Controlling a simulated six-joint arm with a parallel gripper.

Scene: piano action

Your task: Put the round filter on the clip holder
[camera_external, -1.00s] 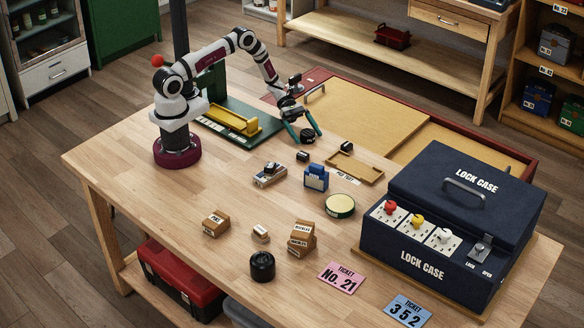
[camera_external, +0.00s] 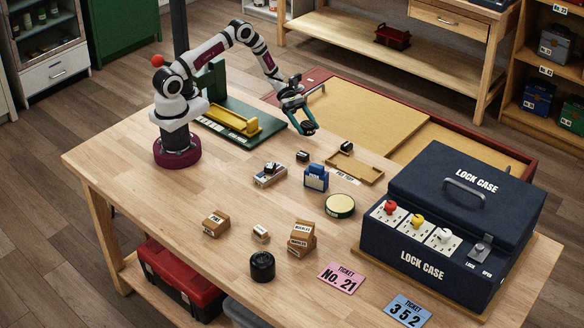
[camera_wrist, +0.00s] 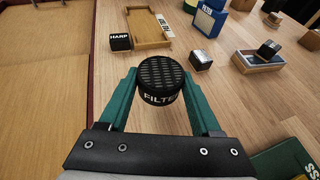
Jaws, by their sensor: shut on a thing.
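The round filter (camera_wrist: 162,80) is a short black cylinder with a ridged top and the word FILTER on its side. My gripper (camera_wrist: 161,92) is shut on it, one green finger on each side. In the external view my gripper (camera_external: 306,130) is above the table's far edge, and the filter is mostly hidden there. I cannot tell for sure which thing is the clip holder. A shallow wooden tray (camera_external: 367,172) with a white label lies ahead of the gripper; it also shows in the wrist view (camera_wrist: 147,30). Its label is too small to read surely.
A black block marked HARP (camera_wrist: 120,42) sits beside the tray. Another small block (camera_external: 302,156), a labelled wooden holder (camera_external: 270,176), a blue box (camera_external: 316,179) and a round tin (camera_external: 340,206) stand nearby. The large lock case (camera_external: 465,200) fills the right side.

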